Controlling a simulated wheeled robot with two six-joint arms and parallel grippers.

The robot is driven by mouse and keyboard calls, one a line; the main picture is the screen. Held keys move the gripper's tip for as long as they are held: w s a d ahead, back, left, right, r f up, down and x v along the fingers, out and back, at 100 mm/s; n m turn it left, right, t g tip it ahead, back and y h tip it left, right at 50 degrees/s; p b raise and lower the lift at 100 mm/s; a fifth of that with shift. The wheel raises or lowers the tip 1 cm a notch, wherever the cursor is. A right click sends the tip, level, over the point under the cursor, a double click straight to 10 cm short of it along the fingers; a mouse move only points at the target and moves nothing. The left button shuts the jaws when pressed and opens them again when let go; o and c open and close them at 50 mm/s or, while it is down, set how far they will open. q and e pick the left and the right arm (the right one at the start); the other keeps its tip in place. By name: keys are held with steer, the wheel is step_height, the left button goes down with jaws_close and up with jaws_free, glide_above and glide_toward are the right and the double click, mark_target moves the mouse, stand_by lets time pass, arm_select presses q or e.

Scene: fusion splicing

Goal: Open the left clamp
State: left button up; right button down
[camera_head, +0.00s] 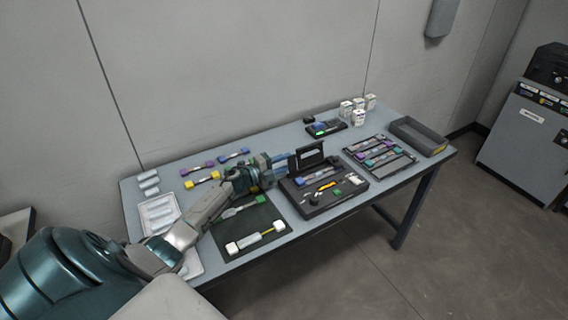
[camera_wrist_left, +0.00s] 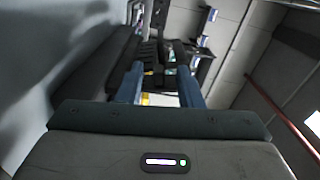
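The black splicer (camera_head: 322,204) stands on the table with its lid (camera_head: 308,157) raised. Small blue, red, orange and white parts show on its top. I cannot make out for sure which part is the left clamp or whether it is shut. My left gripper (camera_head: 284,162) is at the splicer's back left corner, beside the raised lid. In the left wrist view its two blue fingers (camera_wrist_left: 160,85) stand apart, with dark parts and a small yellow and white patch beyond them. I see nothing held between them. My right gripper is not in view.
A dark mat (camera_head: 226,240) with a white-ended yellow piece lies left of the splicer. A rack (camera_head: 381,156) of coloured holders and a grey bin (camera_head: 419,136) stand to the right. A small device (camera_head: 325,128) and white containers (camera_head: 358,108) stand behind.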

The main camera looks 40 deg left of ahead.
arm_select(q)
steer(key=shift+s, duration=0.1)
steer(key=b+v, duration=0.2)
steer(key=v, duration=0.7)
steer(key=shift+s+a+f+b, duration=0.1)
steer(key=shift+s+a+b, duration=0.05)
steer(key=shift+s+b, duration=0.15)
steer(key=shift+s+a, duration=0.2)
steer(key=shift+s, duration=0.25)
